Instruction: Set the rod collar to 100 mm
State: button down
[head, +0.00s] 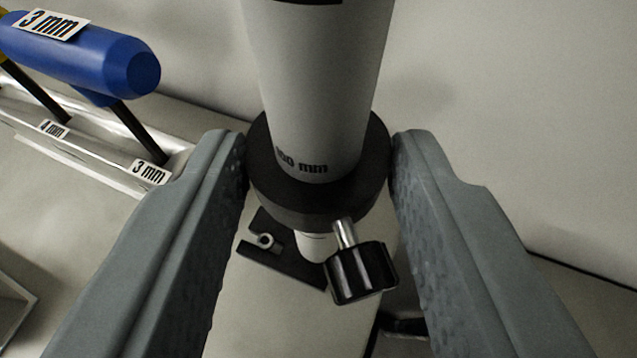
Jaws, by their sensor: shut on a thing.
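The rod collar (275,192) is a black ring around a pale upright rod (315,90). A black knurled thumbscrew (361,272) on a metal stem sticks out from the collar's front right. My gripper (318,160) is shut on the collar, with one finger against its left side and one against its right side. A printed mark that looks like "100 mm" (302,162) shows on the rod just above the collar's upper face. The first digit is hard to read. The rod's lower part is mostly hidden behind the collar and thumbscrew.
A black foot plate with a bolt (264,240) lies under the rod. A tray edge (15,300) shows at lower left. The right side looks mostly clear.

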jog(key=c, duration=0.9)
grip_release()
jog(key=shift+o, duration=0.2)
jog(key=v, duration=1.7)
jog(key=shift+s, duration=0.15)
jog(key=s+f+t, duration=0.1)
jog(key=s+t, duration=0.2)
jog(key=s, duration=2.6)
jog(key=shift+s+f+t, duration=0.25)
jog(key=shift+s+t, duration=0.15)
